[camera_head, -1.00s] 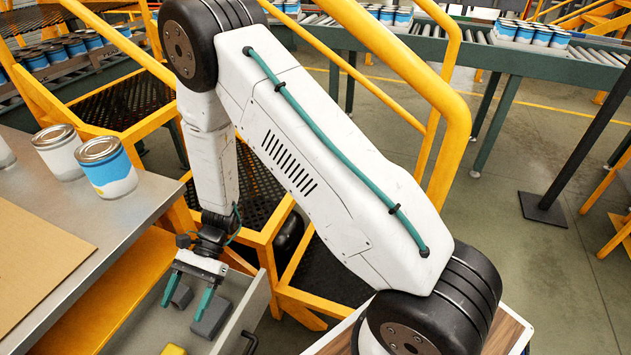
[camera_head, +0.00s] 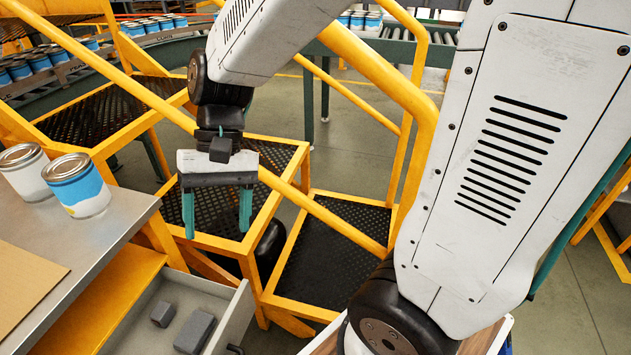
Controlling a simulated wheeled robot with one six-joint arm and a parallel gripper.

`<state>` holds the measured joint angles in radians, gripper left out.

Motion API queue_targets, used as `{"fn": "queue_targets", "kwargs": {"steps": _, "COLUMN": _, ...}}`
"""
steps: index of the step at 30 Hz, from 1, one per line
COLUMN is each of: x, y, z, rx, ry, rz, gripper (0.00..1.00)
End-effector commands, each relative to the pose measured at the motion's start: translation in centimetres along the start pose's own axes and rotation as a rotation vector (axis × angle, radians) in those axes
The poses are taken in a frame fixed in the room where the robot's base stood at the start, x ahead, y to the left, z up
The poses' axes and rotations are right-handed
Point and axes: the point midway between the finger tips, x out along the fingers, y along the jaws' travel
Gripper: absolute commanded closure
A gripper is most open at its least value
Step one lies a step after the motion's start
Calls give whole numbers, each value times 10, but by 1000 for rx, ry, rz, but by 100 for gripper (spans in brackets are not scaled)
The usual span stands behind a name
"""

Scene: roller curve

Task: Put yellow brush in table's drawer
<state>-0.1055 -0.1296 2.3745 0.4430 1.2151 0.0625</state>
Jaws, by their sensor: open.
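The table's drawer (camera_head: 236,312) stands pulled open below the grey tabletop (camera_head: 120,232), at the lower left. Two small dark grey blocks lie inside it, a smaller one (camera_head: 163,314) and a larger one (camera_head: 195,331). The near end of the drawer is cut off by the picture's bottom edge. No yellow brush shows in this frame.
A white-and-blue can (camera_head: 78,187) and a paler can (camera_head: 26,173) stand near the tabletop's far edge. A brown cardboard piece (camera_head: 25,290) lies nearer. Yellow-railed steps (camera_head: 330,250) stand close behind the drawer and my gripper.

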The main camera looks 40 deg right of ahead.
Motion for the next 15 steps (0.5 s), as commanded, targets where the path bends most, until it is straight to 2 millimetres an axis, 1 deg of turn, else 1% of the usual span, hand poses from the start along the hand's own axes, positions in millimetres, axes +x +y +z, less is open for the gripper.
{"fn": "queue_targets", "kwargs": {"steps": 1, "x": -9, "y": 7, "z": 10, "rx": -24, "ry": 42, "rz": 21, "gripper": 33}}
{"fn": "queue_targets", "kwargs": {"steps": 6, "x": -32, "y": 33, "z": 40, "rx": -93, "ry": 165, "rz": 109, "gripper": 33}}
{"fn": "queue_targets", "kwargs": {"steps": 12, "x": -51, "y": 65, "z": 73, "rx": -154, "ry": 310, "rz": 222, "gripper": 33}}
{"fn": "queue_targets", "kwargs": {"steps": 15, "x": -58, "y": 79, "z": 86, "rx": -174, "ry": 373, "rz": 273, "gripper": 33}}
